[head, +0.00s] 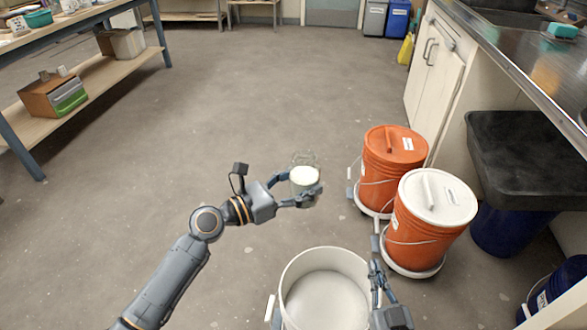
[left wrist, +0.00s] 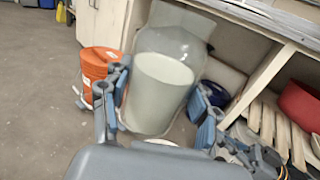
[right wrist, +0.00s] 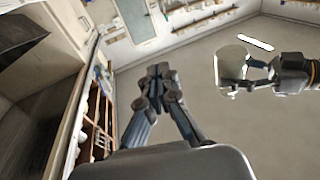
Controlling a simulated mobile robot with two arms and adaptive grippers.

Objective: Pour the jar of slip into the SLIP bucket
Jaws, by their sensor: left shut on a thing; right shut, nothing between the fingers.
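A clear glass jar (head: 304,175) of whitish slip is in my left gripper (head: 300,190), above the floor and beyond the open white bucket (head: 325,272). It looks roughly upright, with clear glass above the slip; it fills the middle of the left wrist view (left wrist: 160,92), between the fingers. The white bucket has no lid and shows a pale inside; I cannot read any name on it. My right gripper (head: 378,275) is shut and empty beside the bucket's right rim; its closed fingers show in the right wrist view (right wrist: 160,80).
An orange bucket with an orange lid (head: 396,143) and one with a white lid (head: 437,196) stand right of the jar. A steel counter (head: 530,60) and a dark bin (head: 520,150) bound the right side. A wooden shelf (head: 90,80) is at left. The middle floor is clear.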

